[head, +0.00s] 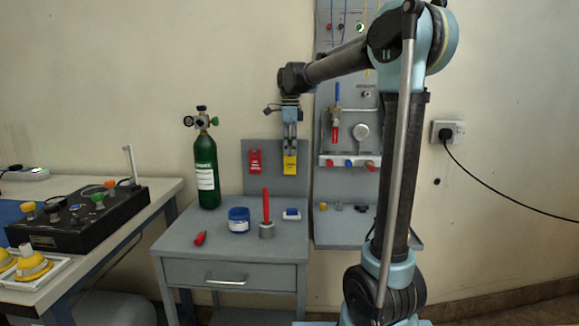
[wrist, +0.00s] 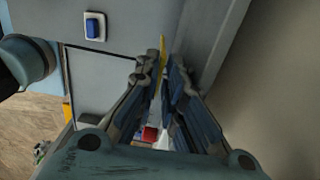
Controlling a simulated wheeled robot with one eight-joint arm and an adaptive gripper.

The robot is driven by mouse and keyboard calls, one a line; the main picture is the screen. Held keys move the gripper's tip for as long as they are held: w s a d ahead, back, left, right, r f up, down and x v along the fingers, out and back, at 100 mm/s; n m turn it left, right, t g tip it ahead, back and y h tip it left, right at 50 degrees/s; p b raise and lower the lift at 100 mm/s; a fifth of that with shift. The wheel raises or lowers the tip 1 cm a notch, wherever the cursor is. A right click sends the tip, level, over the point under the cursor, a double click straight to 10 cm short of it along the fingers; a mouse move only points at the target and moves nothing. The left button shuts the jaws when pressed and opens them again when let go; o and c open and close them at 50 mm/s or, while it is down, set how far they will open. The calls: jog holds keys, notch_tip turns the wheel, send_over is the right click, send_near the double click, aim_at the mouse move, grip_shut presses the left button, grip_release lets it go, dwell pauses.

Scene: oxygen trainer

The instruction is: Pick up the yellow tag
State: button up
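The yellow tag (head: 290,165) hangs upright against the grey back panel of the small table, with dark marks on its upper part. My gripper (head: 290,148) points down right at the tag's top edge. In the wrist view the tag is a thin yellow strip (wrist: 163,48), seen edge-on between my two fingertips (wrist: 163,64). The fingertips are close together, one on each side of the strip. I cannot tell whether they touch it. The fingers hide the lower part of the strip there.
A red tag (head: 255,162) hangs just left of the yellow one. Below stand a blue jar (head: 239,220), a red-handled tool (head: 266,210) and a small blue-white block (head: 292,214). A green cylinder (head: 206,170) stands at left. A gauge panel (head: 345,200) adjoins at right.

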jog(key=shift+f, duration=0.65)
grip_shut()
jog(key=shift+r, duration=0.6)
jog(key=shift+s+r, duration=0.2)
jog(key=shift+s, duration=0.15)
jog(key=s, duration=1.7)
jog(key=shift+s+a, duration=0.2)
jog(key=shift+a, duration=0.1)
